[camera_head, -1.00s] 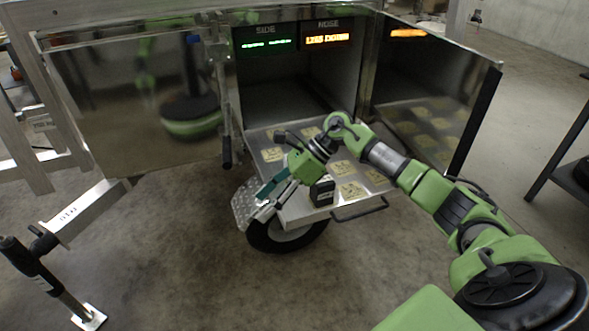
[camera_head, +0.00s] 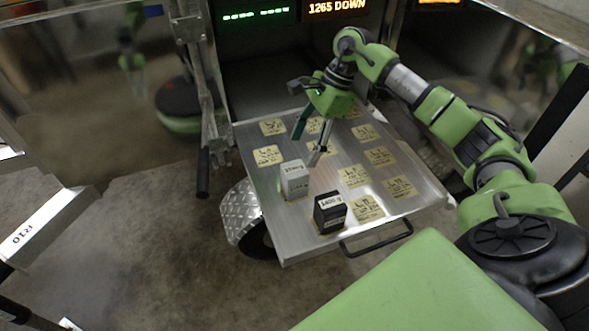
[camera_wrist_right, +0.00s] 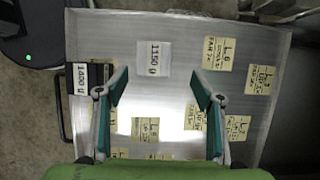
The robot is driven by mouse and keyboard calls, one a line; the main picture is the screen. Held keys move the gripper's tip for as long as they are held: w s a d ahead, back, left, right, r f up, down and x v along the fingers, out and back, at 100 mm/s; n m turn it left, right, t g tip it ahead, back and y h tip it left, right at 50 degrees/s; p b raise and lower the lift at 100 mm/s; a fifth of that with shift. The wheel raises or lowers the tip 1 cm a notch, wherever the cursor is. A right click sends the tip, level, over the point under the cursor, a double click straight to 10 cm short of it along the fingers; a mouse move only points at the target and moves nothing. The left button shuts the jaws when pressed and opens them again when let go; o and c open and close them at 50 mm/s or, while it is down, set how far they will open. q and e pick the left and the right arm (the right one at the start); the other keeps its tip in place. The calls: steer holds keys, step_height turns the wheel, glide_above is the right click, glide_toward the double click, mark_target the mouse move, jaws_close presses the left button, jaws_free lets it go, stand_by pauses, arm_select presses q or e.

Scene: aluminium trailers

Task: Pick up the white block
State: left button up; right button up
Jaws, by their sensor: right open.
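The white block (camera_head: 294,178) stands on the metal tray at its left side, with a printed label on its top. It also shows in the right wrist view (camera_wrist_right: 154,58), ahead of the fingertips and roughly between their lines. My right gripper (camera_head: 312,142) is above the tray, behind and slightly right of the white block, not touching it. In the wrist view its two teal-padded fingers (camera_wrist_right: 162,85) are spread wide with nothing between them. My left gripper is in neither view.
A black block (camera_head: 330,212) stands near the tray's front edge, close to the white block; it also shows in the wrist view (camera_wrist_right: 78,78). Yellow labels cover much of the tray (camera_head: 282,240). A handle (camera_head: 378,240) sticks out in front. Lit displays (camera_head: 335,8) hang behind.

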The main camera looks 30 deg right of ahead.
mark_target(295, 166)
steer(key=b+x, duration=0.1)
steer(key=x, duration=0.6)
steer(key=shift+s+a+f, duration=0.15)
steer(key=shift+a+f, duration=0.15)
steer(key=shift+f, duration=0.05)
steer(key=shift+s+a+f, duration=0.1)
steer(key=shift+a+f, duration=0.15)
steer(key=shift+f, duration=0.3)
steer(key=x, duration=0.3)
steer(key=shift+s+a+f+b, duration=0.2)
steer(key=shift+f+b, duration=0.05)
steer(key=shift+b, duration=0.1)
steer(key=shift+a+f, duration=0.1)
steer(key=shift+f, duration=0.1)
steer(key=c, duration=1.7)
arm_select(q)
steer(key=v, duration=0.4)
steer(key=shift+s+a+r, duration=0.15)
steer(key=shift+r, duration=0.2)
arm_select(e)
steer(key=shift+w+r, duration=0.15)
jaws_close()
